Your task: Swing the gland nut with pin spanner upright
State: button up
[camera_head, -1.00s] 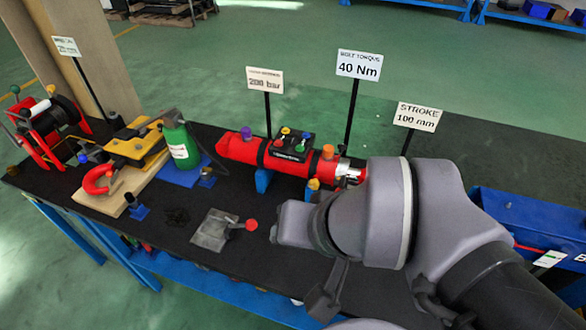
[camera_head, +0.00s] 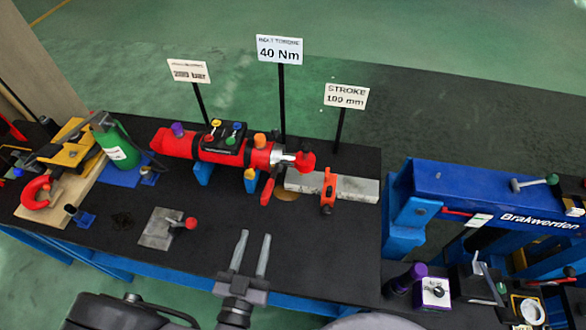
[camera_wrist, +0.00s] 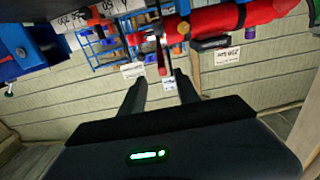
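The red cylinder (camera_head: 222,147) lies on blue supports on the black bench in the head view. The silver gland nut (camera_head: 282,157) is at its right end, with a red rod end (camera_head: 305,161) beyond it. A red handle (camera_head: 267,191), apparently the pin spanner, slants down from the nut towards the near side and is not upright. My gripper (camera_head: 254,236) is open and empty, apart from the handle, nearer the front edge. In the wrist view, my gripper (camera_wrist: 160,78) has its fingers spread, with a red handle (camera_wrist: 161,58) beyond the gap.
Signs on posts, including the 40 Nm sign (camera_head: 279,50), stand behind. A red-knobbed lever (camera_head: 190,223) is at the left front. A blue press frame (camera_head: 470,190) stands right.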

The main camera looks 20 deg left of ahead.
aim_at(272, 178)
jog(key=w, duration=0.5)
jog(key=w+a, duration=0.1)
jog(key=w, duration=0.4)
jog(key=w+a+b, duration=0.1)
jog(key=w, duration=0.5)
jog(key=shift+w, duration=0.1)
grip_shut()
dwell(0.6)
